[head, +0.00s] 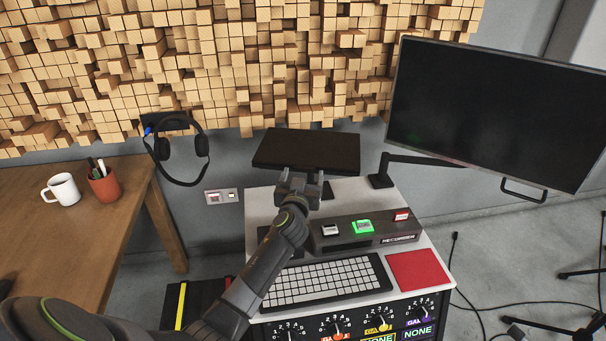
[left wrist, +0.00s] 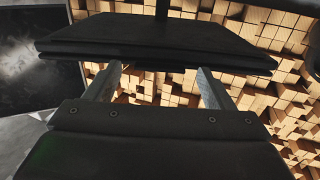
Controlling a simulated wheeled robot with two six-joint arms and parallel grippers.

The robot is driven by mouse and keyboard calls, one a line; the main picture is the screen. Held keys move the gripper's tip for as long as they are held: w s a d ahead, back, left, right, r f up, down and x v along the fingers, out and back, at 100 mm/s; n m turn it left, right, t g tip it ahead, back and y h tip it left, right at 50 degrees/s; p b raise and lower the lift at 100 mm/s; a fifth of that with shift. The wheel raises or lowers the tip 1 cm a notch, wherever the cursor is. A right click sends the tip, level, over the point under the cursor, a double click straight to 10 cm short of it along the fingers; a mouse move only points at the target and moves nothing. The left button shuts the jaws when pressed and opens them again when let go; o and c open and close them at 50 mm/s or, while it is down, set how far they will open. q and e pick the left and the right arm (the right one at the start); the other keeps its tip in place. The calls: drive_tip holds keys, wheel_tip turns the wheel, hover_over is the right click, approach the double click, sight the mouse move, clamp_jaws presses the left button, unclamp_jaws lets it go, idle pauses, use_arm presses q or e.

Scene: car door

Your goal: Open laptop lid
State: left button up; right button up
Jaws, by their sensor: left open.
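A thin dark slab (head: 307,148), which looks like the closed laptop, is held up above the back of the white desk unit. In the left wrist view the dark slab (left wrist: 160,40) spans the top of the picture, with a seam along its near edge. My left gripper (head: 300,180) is open, just in front of and below the slab's near edge. In the left wrist view its two fingers (left wrist: 158,75) are apart with nothing between them, their tips close to the slab's edge. I cannot tell whether they touch it. My right gripper is not in view.
A recorder box (head: 365,228) with cassettes, a keyboard (head: 325,281) and a red pad (head: 417,270) lie on the white unit. A large monitor (head: 490,110) stands at right. A wooden table (head: 100,225) with a mug (head: 63,189) is at left. Headphones (head: 180,150) hang on the wall.

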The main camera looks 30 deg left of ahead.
use_arm(q)
drive_tip(key=shift+w+a, duration=0.25)
drive_tip(key=shift+w, duration=0.35)
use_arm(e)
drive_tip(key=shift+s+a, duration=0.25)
use_arm(q)
drive_tip(key=shift+c, duration=0.2)
